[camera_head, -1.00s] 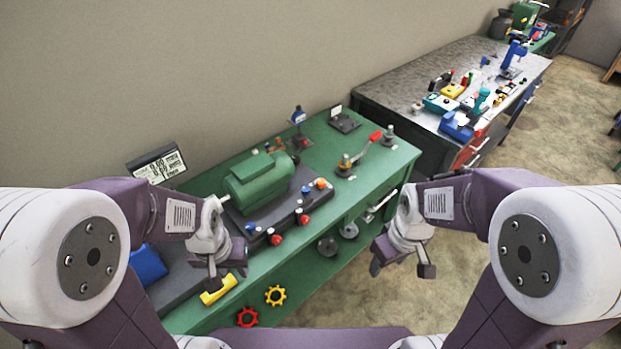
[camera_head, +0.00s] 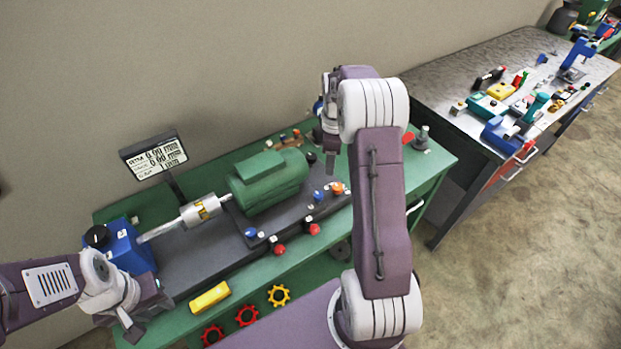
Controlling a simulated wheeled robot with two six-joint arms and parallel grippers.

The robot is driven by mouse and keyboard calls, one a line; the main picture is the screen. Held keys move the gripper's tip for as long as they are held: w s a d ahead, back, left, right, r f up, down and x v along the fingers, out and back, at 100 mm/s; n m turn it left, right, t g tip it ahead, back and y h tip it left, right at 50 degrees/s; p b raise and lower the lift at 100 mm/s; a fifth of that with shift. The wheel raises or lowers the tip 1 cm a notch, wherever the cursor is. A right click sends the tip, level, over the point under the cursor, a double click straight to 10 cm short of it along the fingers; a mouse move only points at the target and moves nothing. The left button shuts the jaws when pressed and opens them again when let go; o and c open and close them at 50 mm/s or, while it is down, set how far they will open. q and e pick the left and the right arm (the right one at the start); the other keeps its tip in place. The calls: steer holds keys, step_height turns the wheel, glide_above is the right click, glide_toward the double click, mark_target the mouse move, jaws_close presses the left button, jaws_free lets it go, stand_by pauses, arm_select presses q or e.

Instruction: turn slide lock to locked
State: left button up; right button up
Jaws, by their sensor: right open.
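I cannot tell for sure which part is the slide lock. The machine on the green bench has a green motor housing (camera_head: 268,180) with blue, red and orange knobs along its front, and a blue block (camera_head: 128,248) at its left end. My right arm reaches over the bench, and its gripper (camera_head: 331,152) is open, pointing down behind the motor's right end.
A display (camera_head: 155,158) stands behind the machine. A second bench (camera_head: 455,72) with tools stands to the right. Open floor lies between it and me.

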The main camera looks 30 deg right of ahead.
mark_target(337, 186)
steer(key=shift+m, duration=0.3)
steer(key=f, duration=0.3)
steer(key=s+d+f, duration=0.1)
steer(key=f, duration=0.3)
steer(key=s+f, duration=0.1)
steer(key=f, duration=0.2)
steer(key=shift+s+d+f+p, duration=0.15)
steer(key=shift+d+f+p, duration=0.1)
steer(key=shift+d+p, duration=0.05)
jaws_close()
